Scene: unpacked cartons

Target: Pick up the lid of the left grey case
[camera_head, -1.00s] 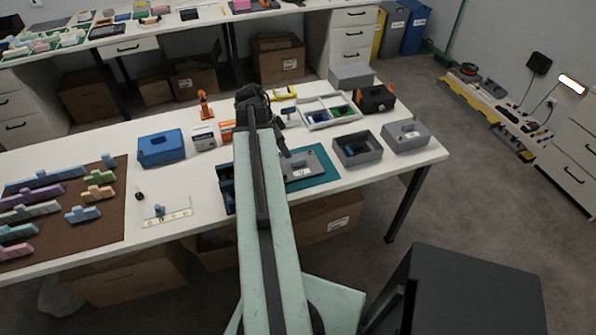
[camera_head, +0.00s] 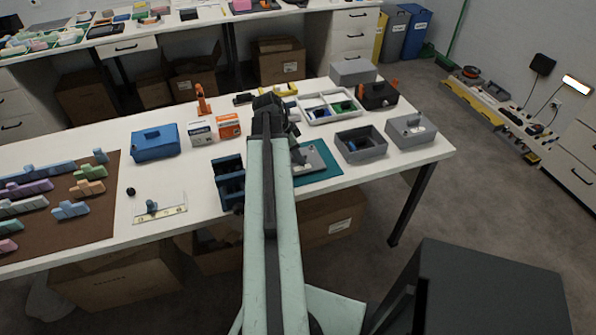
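The left grey case (camera_head: 376,152) is an open box on the right part of the white table. A flat grey lid (camera_head: 316,160) with a raised handle part lies on a teal mat (camera_head: 325,176), left of that case. The right grey case (camera_head: 411,139) has a lid with a knob on it. My arm reaches forward over the table from the bottom. My gripper (camera_head: 298,156) hangs by the left edge of the flat lid. The arm partly hides it. It is too small and dark to tell whether its fingers are open or touch the lid.
A dark blue open holder (camera_head: 229,182) stands just left of my arm. A white divided tray (camera_head: 334,118) is behind the open case, with an orange and black box (camera_head: 377,101) to its right. A closed blue box (camera_head: 155,149) stands further left.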

